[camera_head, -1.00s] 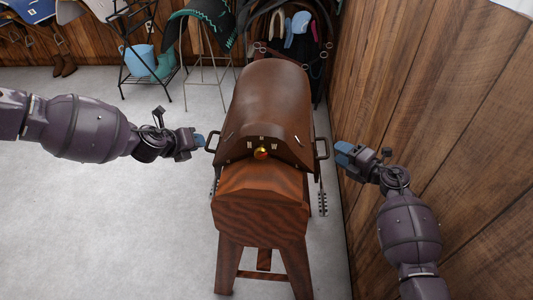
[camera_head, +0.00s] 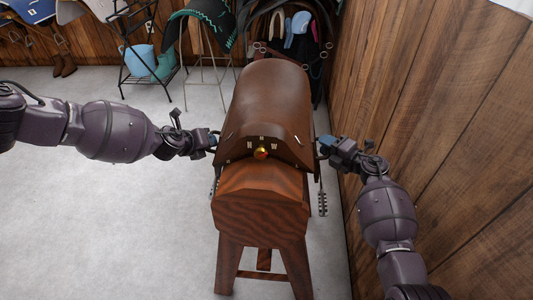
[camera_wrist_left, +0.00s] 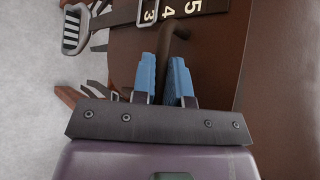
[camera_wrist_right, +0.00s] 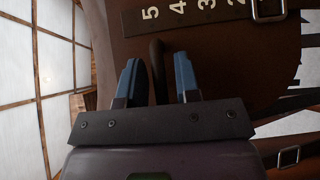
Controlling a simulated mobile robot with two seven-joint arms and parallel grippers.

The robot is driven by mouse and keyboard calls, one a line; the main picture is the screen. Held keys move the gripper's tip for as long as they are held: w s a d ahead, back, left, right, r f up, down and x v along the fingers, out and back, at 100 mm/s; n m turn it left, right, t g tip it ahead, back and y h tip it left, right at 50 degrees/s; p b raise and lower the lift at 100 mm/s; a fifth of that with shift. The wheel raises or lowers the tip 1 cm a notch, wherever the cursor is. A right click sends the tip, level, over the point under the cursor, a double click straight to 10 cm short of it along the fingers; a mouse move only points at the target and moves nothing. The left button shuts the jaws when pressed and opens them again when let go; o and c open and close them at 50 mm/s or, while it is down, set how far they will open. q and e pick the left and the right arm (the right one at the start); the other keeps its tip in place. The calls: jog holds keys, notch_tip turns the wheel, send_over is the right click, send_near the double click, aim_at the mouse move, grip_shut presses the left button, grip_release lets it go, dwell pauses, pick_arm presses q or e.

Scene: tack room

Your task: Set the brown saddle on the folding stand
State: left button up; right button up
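A wooden wall (camera_head: 420,100) stands close on the right, beside my right arm. A black rack (camera_head: 150,75) with a blue bucket (camera_head: 139,60) and brown boots (camera_head: 63,66) are at the back left. Grey floor (camera_head: 110,210) is free on the left.

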grip_shut()
dwell(1.2)
jog(key=shift+w+r, duration=0.1)
jog(key=shift+r, duration=0.1)
